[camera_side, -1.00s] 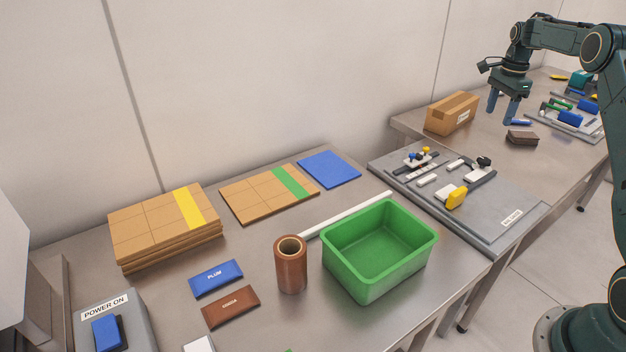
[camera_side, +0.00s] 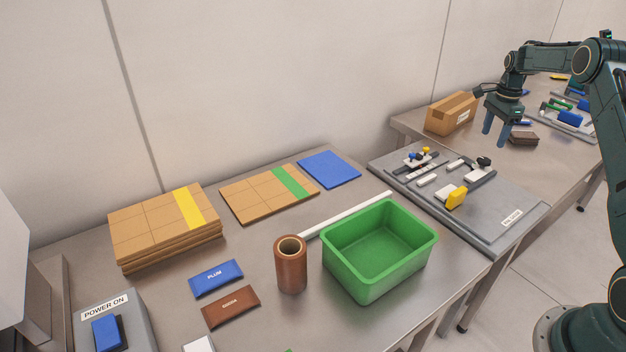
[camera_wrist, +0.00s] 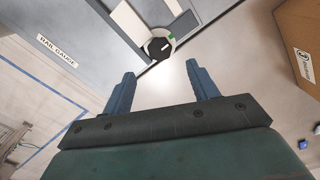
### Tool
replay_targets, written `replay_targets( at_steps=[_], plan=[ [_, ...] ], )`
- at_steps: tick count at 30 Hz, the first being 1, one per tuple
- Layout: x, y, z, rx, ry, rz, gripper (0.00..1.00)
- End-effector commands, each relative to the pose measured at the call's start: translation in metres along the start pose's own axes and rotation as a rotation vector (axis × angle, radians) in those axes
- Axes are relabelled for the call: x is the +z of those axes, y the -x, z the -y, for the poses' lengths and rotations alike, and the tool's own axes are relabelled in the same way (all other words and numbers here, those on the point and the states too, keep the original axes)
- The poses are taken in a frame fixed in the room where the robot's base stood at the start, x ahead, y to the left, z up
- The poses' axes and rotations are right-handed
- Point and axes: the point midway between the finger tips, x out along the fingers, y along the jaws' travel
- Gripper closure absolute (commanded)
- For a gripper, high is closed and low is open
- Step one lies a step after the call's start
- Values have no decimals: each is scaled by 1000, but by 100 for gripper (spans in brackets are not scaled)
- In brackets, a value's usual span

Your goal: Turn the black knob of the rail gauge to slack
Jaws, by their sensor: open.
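The rail gauge is a grey plate (camera_side: 450,215) with rails and small blocks on the bench. Its black knob (camera_side: 484,161) stands at the plate's right edge in the side view. In the wrist view the knob (camera_wrist: 158,46) has a white pointer line and sits in a pale ring with a green mark. My gripper (camera_side: 496,136) is open and empty, pointing down, above and apart from the knob. In the wrist view the knob lies ahead of the gap between my fingers (camera_wrist: 161,86). The "RAIL GAUGE" label (camera_wrist: 57,50) is left of it.
A cardboard box (camera_side: 452,114) stands behind the plate, left of my gripper; it also shows at the wrist view's right (camera_wrist: 301,45). A yellow block (camera_side: 457,197) sits on the plate. A green bin (camera_side: 380,285) stands at the front. A brown block (camera_side: 523,138) lies right of my gripper.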

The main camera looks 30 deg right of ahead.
Motion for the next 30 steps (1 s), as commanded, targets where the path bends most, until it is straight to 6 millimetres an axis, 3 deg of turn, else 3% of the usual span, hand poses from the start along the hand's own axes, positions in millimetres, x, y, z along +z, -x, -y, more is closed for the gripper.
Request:
replay_targets(
  at_steps=[6, 15, 29, 30],
  plan=[
    [0, -36, -1, 4, 0, 1, 41],
    [0, -69, 0, 2, 0, 1, 41],
    [0, -77, 0, 1, 0, 0, 41],
    [0, -77, 0, 1, 0, 0, 49]
  ],
)
